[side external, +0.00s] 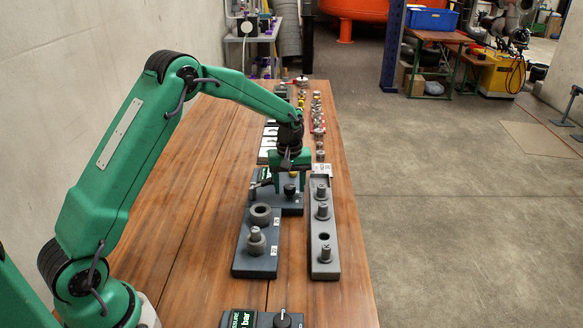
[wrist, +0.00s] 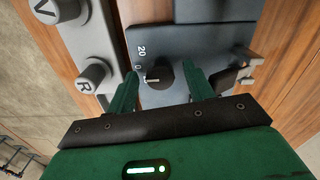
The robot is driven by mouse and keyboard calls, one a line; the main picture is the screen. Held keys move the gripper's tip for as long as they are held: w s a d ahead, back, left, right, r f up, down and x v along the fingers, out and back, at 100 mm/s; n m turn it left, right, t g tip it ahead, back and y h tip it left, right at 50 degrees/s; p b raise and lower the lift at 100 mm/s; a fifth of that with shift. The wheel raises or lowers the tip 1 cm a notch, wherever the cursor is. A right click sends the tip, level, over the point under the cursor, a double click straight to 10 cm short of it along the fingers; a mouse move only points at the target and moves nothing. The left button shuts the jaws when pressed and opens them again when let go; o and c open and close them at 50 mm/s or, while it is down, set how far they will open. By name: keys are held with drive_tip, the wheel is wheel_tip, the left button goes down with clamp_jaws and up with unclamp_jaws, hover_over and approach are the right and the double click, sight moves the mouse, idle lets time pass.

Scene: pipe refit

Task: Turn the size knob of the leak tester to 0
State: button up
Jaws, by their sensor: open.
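The leak tester is a dark grey slab (side external: 292,211) on the bench; it also fills the middle of the wrist view (wrist: 215,58). Its black size knob (side external: 290,190) stands on top, and it shows in the wrist view (wrist: 160,74) beside the white marks 20 and 0. A white line on the knob points left, close to the 0 mark; the exact setting is hard to read. My gripper (wrist: 161,77) is open, with one green finger on each side of the knob and visible gaps. In the side view my gripper (side external: 289,182) is low over the slab.
A long grey block (side external: 323,262) with several lettered pegs lies right of the tester. A dark block (side external: 245,262) with a ring and a peg stands in front. Another panel with a knob (side external: 282,319) is at the near edge. Several small parts line the bench behind.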

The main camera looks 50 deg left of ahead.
sight(290, 187)
wheel_tip(290, 187, up, 8)
drive_tip(key=shift+f, duration=0.25)
drive_tip(key=shift+r, duration=0.15)
idle(0.4)
drive_tip(key=shift+s+d+r, duration=0.1)
drive_tip(key=shift+s+r, duration=0.1)
drive_tip(key=shift+r, duration=0.15)
drive_tip(key=s+d+r+m+t, duration=0.1)
drive_tip(key=s+d+r+m, duration=0.15)
drive_tip(key=s+r, duration=0.4)
drive_tip(key=s+d+r+m+t, duration=0.2)
drive_tip(key=s+r+m, duration=0.1)
drive_tip(key=s+r, duration=0.35)
drive_tip(key=s+d+m+t, duration=0.1)
drive_tip(key=s+m, duration=0.1)
drive_tip(key=s, duration=0.6)
drive_tip(key=s+d+f+m+t, duration=0.1)
drive_tip(key=s+m, duration=0.2)
drive_tip(key=s, duration=0.6)
drive_tip(key=shift+s+d+f+t, duration=0.15)
drive_tip(key=shift+s+d+t, duration=0.1)
drive_tip(key=shift+d+t, duration=0.05)
